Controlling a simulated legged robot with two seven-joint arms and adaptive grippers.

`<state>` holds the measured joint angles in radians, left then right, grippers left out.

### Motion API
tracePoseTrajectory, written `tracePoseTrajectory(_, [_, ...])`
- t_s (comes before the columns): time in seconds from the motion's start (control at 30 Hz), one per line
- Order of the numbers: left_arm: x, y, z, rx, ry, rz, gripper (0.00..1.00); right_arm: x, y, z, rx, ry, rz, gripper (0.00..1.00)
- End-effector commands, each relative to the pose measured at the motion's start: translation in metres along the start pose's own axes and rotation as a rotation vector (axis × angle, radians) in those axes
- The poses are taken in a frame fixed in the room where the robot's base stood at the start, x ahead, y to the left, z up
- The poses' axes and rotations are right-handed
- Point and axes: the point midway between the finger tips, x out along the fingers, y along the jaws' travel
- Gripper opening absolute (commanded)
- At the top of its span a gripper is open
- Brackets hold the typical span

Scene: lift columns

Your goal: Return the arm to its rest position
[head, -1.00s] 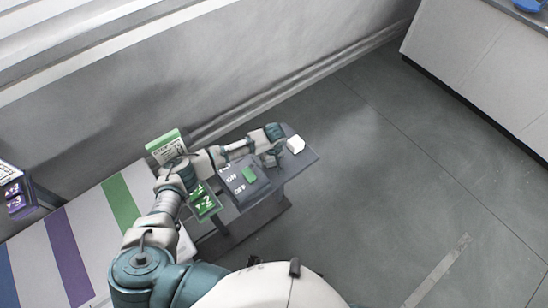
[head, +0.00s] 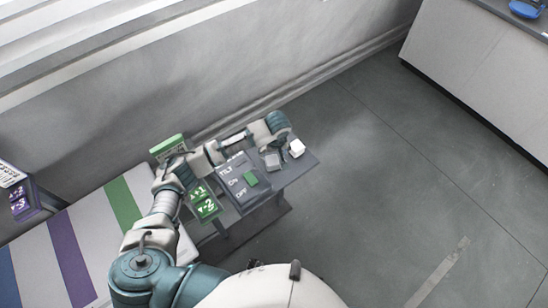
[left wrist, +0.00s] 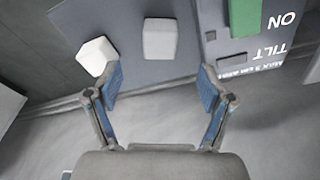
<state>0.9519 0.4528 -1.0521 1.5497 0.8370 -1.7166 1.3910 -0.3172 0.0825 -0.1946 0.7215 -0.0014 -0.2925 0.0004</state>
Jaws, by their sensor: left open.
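My left arm comes in from the lower left and reaches over a small dark table (head: 268,203). Its gripper, in the left wrist view (left wrist: 160,78), has its two blue-tipped fingers spread wide with nothing between them. A grey block (left wrist: 160,38) lies just beyond the fingertips, apart from them; it also shows in the head view (head: 272,160). In the head view the wrist's teal end hides most of the fingers. My right gripper is not in view.
A white block (head: 297,148) sits near the table's right end. A grey panel (head: 232,170) marked TILT, ON and OFF has a green switch (head: 250,179). Green signs (head: 203,203) stand left of it. A striped surface (head: 85,235) lies left. The floor at right is clear.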

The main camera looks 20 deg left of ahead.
Motion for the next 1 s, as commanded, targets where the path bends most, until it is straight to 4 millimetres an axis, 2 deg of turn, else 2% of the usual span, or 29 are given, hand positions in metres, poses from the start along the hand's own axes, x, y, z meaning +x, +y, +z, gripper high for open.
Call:
tracePoseTrajectory(0.1, [-0.013, 0.001, 0.001, 0.001, 0.0, 0.001, 0.81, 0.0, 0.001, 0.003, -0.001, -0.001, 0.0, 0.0])
tracePoseTrajectory(0.2, [-0.016, 0.001, 0.001, 0.001, 0.0, -0.002, 0.81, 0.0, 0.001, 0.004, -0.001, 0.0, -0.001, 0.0])
tracePoseTrajectory(0.77, [-0.014, 0.0, 0.003, 0.009, -0.004, 0.004, 0.81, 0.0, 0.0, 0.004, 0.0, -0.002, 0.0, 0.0])
tracePoseTrajectory(0.87, [-0.005, 0.005, 0.022, 0.067, -0.02, 0.031, 0.81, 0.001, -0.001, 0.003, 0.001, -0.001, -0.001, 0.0])
tracePoseTrajectory(0.97, [0.013, 0.012, 0.063, 0.19, -0.048, 0.101, 0.81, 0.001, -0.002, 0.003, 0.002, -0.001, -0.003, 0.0])
tracePoseTrajectory(1.0, [0.02, 0.014, 0.084, 0.249, -0.058, 0.14, 0.81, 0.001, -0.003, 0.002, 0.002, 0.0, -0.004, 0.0])
